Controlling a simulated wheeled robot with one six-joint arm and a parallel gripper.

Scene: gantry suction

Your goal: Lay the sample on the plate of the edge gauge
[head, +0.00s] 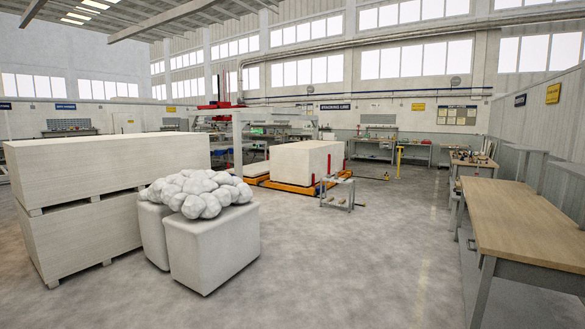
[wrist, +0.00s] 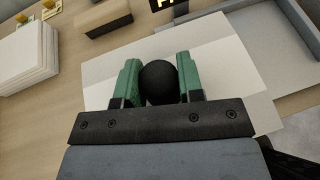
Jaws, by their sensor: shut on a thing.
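In the wrist view my gripper (wrist: 158,75) has its two green fingers closed on a round black knob (wrist: 158,84). Directly beyond and below the knob lies a flat pale rectangular sheet (wrist: 218,62), white with a cream part to the right, which looks like the sample. I cannot tell whether the knob is fixed to it, or whether it touches what is beneath. A dark box with a lit readout (wrist: 168,5), perhaps the edge gauge, is cut off at the top edge. The gauge's plate cannot be made out for sure. My gripper does not show in the head view.
Around the sheet is a wooden bench top (wrist: 70,85). The head view shows a bare bench (head: 535,222) at right and open floor.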

